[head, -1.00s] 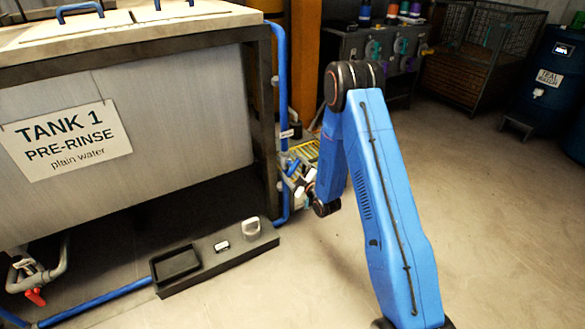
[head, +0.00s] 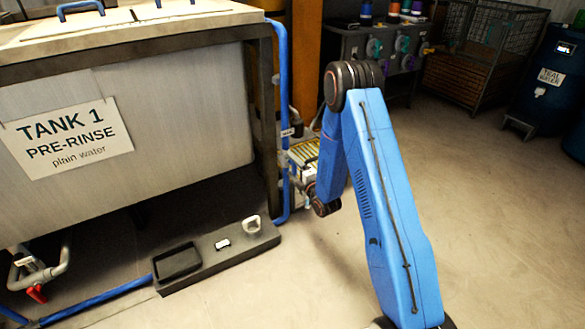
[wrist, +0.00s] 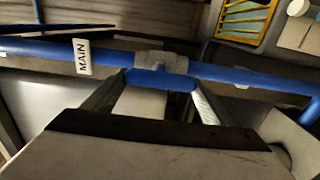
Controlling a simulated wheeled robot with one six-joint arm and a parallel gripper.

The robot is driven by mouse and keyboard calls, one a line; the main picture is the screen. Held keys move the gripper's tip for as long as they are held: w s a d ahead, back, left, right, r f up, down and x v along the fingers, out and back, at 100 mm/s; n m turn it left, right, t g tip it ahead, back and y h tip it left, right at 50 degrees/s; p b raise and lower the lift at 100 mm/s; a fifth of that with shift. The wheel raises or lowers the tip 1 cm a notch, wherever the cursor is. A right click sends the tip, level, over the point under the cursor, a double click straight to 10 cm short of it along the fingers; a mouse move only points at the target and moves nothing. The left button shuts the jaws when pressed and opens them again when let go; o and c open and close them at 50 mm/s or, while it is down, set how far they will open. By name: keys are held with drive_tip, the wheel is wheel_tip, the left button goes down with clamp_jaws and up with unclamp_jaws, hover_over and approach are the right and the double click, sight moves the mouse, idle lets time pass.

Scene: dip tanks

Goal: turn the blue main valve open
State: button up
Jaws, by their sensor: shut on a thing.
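The blue main valve handle (wrist: 160,80) shows in the wrist view as a short blue bar below a grey valve body (wrist: 162,62) on a blue pipe (wrist: 235,76). The bar lies roughly along the pipe. A white tag reading MAIN (wrist: 82,57) is on the pipe left of the valve. My gripper (wrist: 160,84) is shut on the handle, one finger at each end of it. In the head view my gripper (head: 303,160) is small, beside the tank's right post, and the handle cannot be made out.
Tank 1 (head: 200,110) stands close to the left of my gripper. A grey floor block (head: 230,250) lies below it. A yellow tray (wrist: 246,20) shows behind the pipe. The floor to the right (head: 490,200) is clear.

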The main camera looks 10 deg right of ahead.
drive_tip(key=shift+f, duration=0.1)
idle(0.3)
drive_tip(key=o, duration=1)
drive_tip(key=shift+o, duration=0.2)
drive_tip(key=shift+s, duration=0.1)
drive_tip(key=v, duration=1.7)
drive_tip(key=shift+s, duration=0.15)
